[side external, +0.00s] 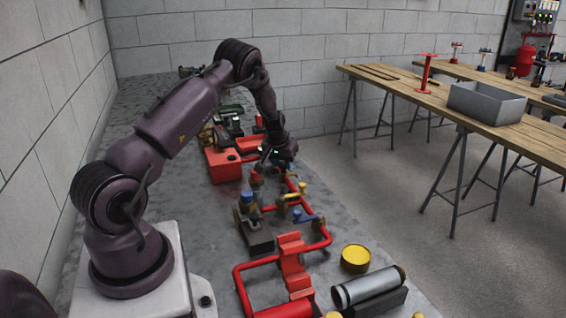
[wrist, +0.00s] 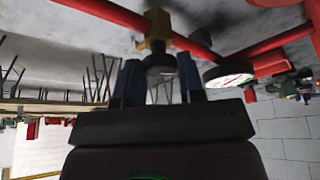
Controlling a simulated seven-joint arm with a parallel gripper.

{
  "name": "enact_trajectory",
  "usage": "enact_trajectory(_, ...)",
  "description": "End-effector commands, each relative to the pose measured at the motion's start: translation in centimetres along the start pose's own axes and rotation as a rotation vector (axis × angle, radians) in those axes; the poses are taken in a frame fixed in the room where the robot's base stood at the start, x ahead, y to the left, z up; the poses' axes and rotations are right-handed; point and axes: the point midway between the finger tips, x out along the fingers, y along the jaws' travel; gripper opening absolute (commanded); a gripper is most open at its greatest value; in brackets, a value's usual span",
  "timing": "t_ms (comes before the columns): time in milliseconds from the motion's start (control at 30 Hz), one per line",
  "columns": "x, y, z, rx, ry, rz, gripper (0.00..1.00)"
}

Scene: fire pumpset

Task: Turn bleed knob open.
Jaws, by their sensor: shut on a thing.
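The bleed knob (wrist: 160,63) shows in the wrist view as a dark grey round part below a brass fitting (wrist: 157,24) on a red pipe. My gripper (wrist: 159,75) has its two bluish fingers on either side of the knob and is shut on it. In the side external view, my gripper (side external: 272,158) is low over the red pipework, near its far part. The knob cannot be made out there, and its turn angle cannot be read.
A white-faced gauge (wrist: 230,77) sits close to the right of the fingers in the wrist view. A yellow round can (side external: 355,258) and a metal cylinder (side external: 368,287) are at the front.

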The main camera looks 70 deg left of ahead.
Motion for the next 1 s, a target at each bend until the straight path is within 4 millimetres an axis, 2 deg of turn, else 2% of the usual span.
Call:
enact_trajectory(200,-0.03,0.08,0.01,-0.091,-0.001,-0.039,0.12)
enact_trajectory(500,-0.05,0.05,-0.01,-0.104,0.000,-0.043,0.12)
enact_trajectory(533,-0.05,0.05,-0.01,-0.104,0.000,-0.043,0.40)
enact_trajectory(600,-0.05,0.05,-0.01,-0.103,0.000,-0.043,0.56)
enact_trajectory(633,-0.05,0.05,-0.01,-0.103,0.000,-0.043,0.61)
enact_trajectory(867,-0.05,0.05,-0.01,-0.102,0.000,-0.043,0.61)
enact_trajectory(1000,-0.71,0.11,-0.06,-0.102,0.001,-0.042,0.61)
